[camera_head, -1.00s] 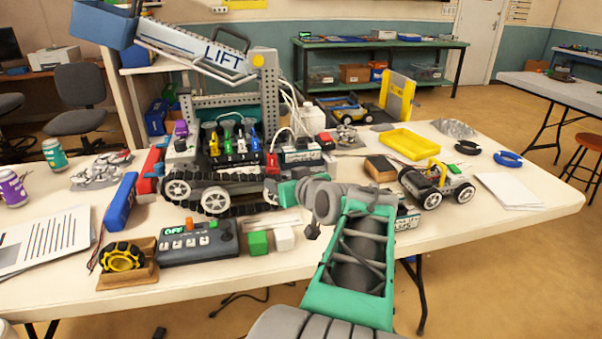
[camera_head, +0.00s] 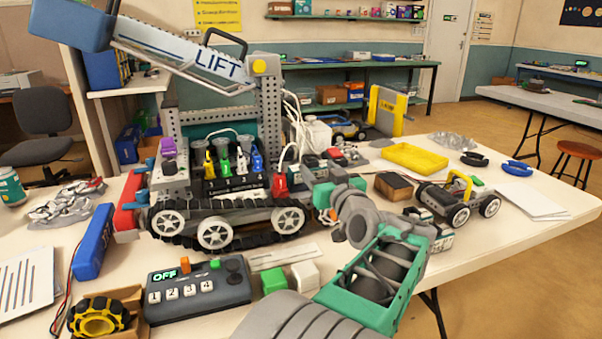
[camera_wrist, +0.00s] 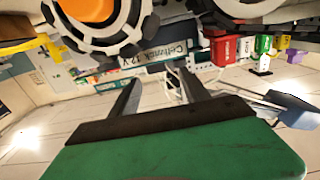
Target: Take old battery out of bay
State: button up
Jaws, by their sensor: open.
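The tracked lift robot (camera_head: 215,200) stands on the table. At the right end of its deck, beside a red plug (camera_head: 280,184), is a grey block with a pale label (camera_head: 304,168), which seems to be the battery in its bay.
A blue pack with wires (camera_head: 93,241) lies at left. A control box reading OFF (camera_head: 197,288), a green cube (camera_head: 273,279) and a white cube (camera_head: 304,275) are in front. A small wheeled car (camera_head: 458,203), dark block (camera_head: 393,186) and yellow tray (camera_head: 415,157) stand right.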

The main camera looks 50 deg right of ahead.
aim_at(313, 163)
jog(key=b+x, duration=0.1)
jog(key=x, duration=0.4)
jog(key=shift+w+d+f, duration=0.2)
jog(key=shift+d, duration=0.15)
jog(key=shift+w+d+r, duration=0.1)
jog(key=shift+w+d, duration=0.15)
jog(key=shift+w, duration=0.1)
jog(key=shift+c, duration=0.3)
grip_shut()
jog(key=shift+r, duration=0.1)
dwell(0.4)
